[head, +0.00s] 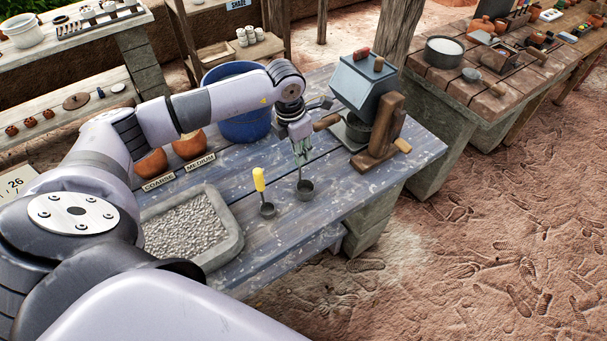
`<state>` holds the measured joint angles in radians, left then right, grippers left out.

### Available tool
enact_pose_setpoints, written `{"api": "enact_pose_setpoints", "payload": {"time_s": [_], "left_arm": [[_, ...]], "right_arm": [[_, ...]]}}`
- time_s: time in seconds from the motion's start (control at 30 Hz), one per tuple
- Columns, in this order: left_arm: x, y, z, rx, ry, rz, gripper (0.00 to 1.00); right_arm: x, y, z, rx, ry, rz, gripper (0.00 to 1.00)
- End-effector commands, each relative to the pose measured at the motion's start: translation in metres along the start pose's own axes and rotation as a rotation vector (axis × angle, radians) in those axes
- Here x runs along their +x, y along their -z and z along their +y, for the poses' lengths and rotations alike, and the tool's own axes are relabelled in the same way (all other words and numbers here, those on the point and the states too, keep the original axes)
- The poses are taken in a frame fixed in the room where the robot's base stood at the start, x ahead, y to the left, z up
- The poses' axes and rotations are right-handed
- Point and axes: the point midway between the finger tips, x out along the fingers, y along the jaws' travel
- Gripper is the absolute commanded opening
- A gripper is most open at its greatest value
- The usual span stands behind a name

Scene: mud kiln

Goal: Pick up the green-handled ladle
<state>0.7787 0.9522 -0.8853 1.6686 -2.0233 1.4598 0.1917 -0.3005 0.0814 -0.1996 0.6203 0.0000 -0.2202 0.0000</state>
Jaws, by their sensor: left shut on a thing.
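The green-handled ladle (305,189) stands upright near the middle of the blue-grey plank table (290,235), with its dark cup lowest. My left gripper (301,150) points down and is shut on its green handle, which the fingers mostly hide. I cannot tell whether the cup touches the table. My right gripper is not in view.
A yellow-handled ladle (259,181) stands close to the left. A stone tray of grey pebbles (232,244) lies further left. A blue bucket (240,124) and orange pots (190,147) stand behind. A blue box-like device on a wooden stand (362,85) is at right.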

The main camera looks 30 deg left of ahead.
Motion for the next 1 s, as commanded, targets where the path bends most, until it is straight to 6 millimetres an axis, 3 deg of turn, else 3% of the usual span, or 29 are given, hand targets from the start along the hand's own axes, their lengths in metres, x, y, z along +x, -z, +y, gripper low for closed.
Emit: {"api": "enact_pose_setpoints", "payload": {"time_s": [0.43,0.63,0.77,1.0], "left_arm": [[-0.001,-0.001,0.000,0.000,0.000,-0.002,0.00],[-0.014,-0.004,0.001,0.000,-0.002,-0.004,0.00],[-0.036,-0.007,0.001,0.001,-0.003,-0.007,0.00],[-0.103,-0.018,0.001,0.001,-0.003,-0.011,0.00]], "right_arm": [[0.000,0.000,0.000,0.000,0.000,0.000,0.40],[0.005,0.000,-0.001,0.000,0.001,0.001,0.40],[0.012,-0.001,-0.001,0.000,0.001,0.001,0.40],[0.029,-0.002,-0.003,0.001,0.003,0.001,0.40]]}}
